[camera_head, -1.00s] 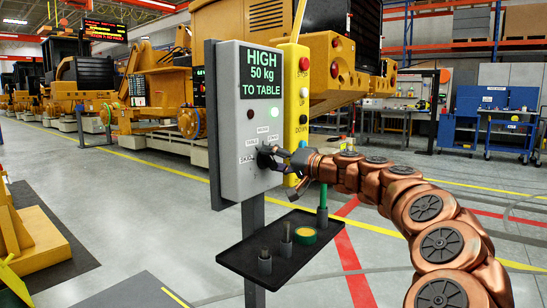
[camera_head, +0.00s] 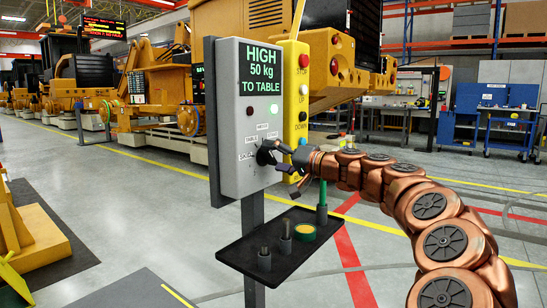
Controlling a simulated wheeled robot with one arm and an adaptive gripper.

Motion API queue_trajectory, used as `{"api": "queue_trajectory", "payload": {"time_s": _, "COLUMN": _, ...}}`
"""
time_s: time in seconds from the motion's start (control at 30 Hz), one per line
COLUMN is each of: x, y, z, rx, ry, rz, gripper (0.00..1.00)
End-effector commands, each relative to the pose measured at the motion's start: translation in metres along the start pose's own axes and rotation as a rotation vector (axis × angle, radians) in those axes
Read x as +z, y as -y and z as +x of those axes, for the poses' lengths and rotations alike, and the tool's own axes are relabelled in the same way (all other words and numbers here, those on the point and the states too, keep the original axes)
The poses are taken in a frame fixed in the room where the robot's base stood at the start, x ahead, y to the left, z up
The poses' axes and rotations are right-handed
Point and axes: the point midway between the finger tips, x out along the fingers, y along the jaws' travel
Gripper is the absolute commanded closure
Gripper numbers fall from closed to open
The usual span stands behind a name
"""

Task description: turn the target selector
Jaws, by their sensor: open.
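The target selector is a small black knob (camera_head: 264,154) low on the front of a grey control box (camera_head: 229,170), with small labels around it. The box's display (camera_head: 263,74) reads "HIGH 50 kg TO TABLE" in green. My gripper (camera_head: 282,158) comes in from the right at the knob's height. Its dark fingers are spread apart, one higher and one lower, with the tips close to the knob's right side. I cannot tell whether they touch it. Nothing is held. The knob's exact pointing direction is too small to tell.
A yellow button panel (camera_head: 294,130) stands right behind the box. Below, a black tray (camera_head: 245,247) holds small posts and a green-yellow roll (camera_head: 304,232). Floor to the left is open.

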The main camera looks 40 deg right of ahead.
Motion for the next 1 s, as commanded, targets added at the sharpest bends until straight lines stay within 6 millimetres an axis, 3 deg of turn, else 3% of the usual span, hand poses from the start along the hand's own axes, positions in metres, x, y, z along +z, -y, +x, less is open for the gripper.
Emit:
{"api": "queue_trajectory", "payload": {"time_s": 0.6, "x": -0.002, "y": 0.001, "z": -0.102, "rx": 0.0, "ry": -0.005, "rz": -0.001, "gripper": 0.12}}
{"api": "queue_trajectory", "payload": {"time_s": 1.0, "x": 0.0, "y": 0.0, "z": -0.115, "rx": 0.0, "ry": 0.0, "rz": 0.0, "gripper": 0.12}}
